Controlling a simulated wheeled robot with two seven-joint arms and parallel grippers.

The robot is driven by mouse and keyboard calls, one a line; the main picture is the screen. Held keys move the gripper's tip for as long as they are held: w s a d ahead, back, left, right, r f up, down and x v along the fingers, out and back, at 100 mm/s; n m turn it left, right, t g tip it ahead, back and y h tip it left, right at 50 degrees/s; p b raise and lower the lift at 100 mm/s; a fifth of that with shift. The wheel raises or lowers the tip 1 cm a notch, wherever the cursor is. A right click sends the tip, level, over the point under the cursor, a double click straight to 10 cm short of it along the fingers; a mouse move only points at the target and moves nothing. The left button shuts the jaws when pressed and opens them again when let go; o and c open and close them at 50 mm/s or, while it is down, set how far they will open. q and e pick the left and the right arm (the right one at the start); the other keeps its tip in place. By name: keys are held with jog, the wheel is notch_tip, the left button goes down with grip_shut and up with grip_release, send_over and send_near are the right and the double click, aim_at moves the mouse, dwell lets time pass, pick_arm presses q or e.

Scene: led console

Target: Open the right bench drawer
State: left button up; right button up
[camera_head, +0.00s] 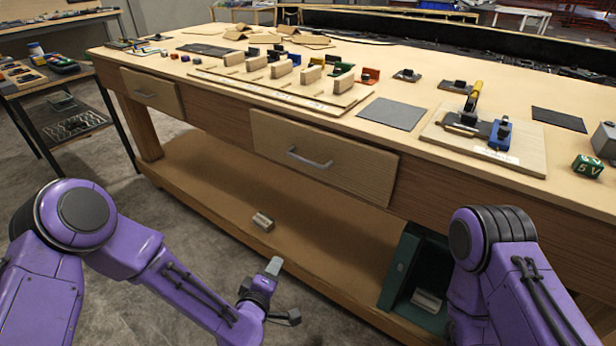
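The right bench drawer (348,180) is a wooden panel in the front of the workbench, with a grey bar handle (310,159) at its middle. It looks closed, its front close to the bench face. My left gripper (283,292) is low in front of the bench, below the drawer and apart from its handle. Its two fingers are spread with nothing visible between them. My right arm (492,250) stands at the right, in front of the bench; its gripper is out of the picture.
A left drawer (152,93) looks closed. The lower shelf (220,180) holds a small block (263,222) and a dark green bin (402,265). The bench top (392,82) carries boards, blocks and a clamp fixture (488,133). A side table (45,82) stands at left.

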pick_arm(q)
jog(key=w+d+r+n+t+h+b, duration=0.1)
jog(key=w+d+r+n+t, duration=0.15)
jog(key=w+r, duration=0.45)
jog(key=w+d+r+n+t+b, duration=0.1)
jog(key=w+d+r+n+t, duration=0.2)
jog(key=r, duration=0.7)
jog(key=shift+m+t, duration=0.25)
jog(key=shift+m, duration=0.4)
jog(key=p+x, duration=0.1)
jog(key=x, duration=0.8)
jog(key=shift+w+d+r, duration=0.1)
jog(key=shift+w+d, duration=0.05)
jog(key=shift+w, duration=0.15)
pick_arm(e)
notch_tip(320, 180, down, 2)
jog(key=shift+f, duration=0.1)
pick_arm(q)
grip_shut()
